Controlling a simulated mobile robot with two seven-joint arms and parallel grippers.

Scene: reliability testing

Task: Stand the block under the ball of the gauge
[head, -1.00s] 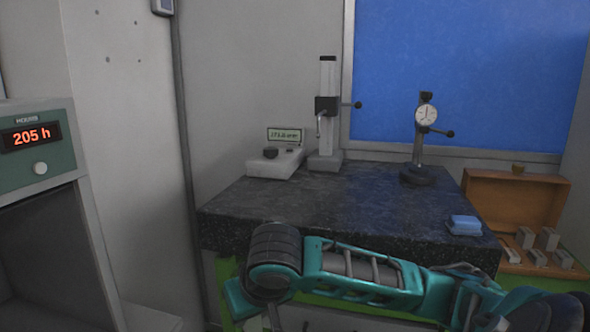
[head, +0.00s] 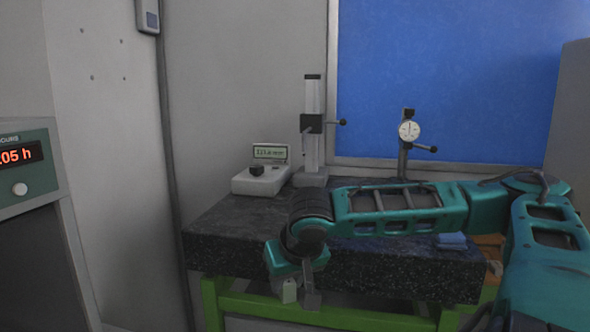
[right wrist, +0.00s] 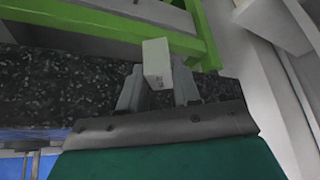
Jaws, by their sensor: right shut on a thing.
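My right gripper (head: 298,290) points down in front of the granite plate's front edge, below its top. It is shut on a small pale grey block (head: 289,291). In the right wrist view the block (right wrist: 157,62) sits between the two fingers, sticking out past their tips, with small dark marks on one face. The gauge (head: 312,110) stands at the back of the plate, a pale column with a dark carriage and a thin probe; its ball is too small to make out. Its readout box (head: 262,178) stands to its left. My left gripper is not in view.
The granite plate (head: 235,222) rests on a green frame (head: 390,318). A dial indicator stand (head: 407,145) is behind my right arm, its base hidden. A blue cloth or pad (head: 451,240) lies at the plate's right front. The plate's left front is clear.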

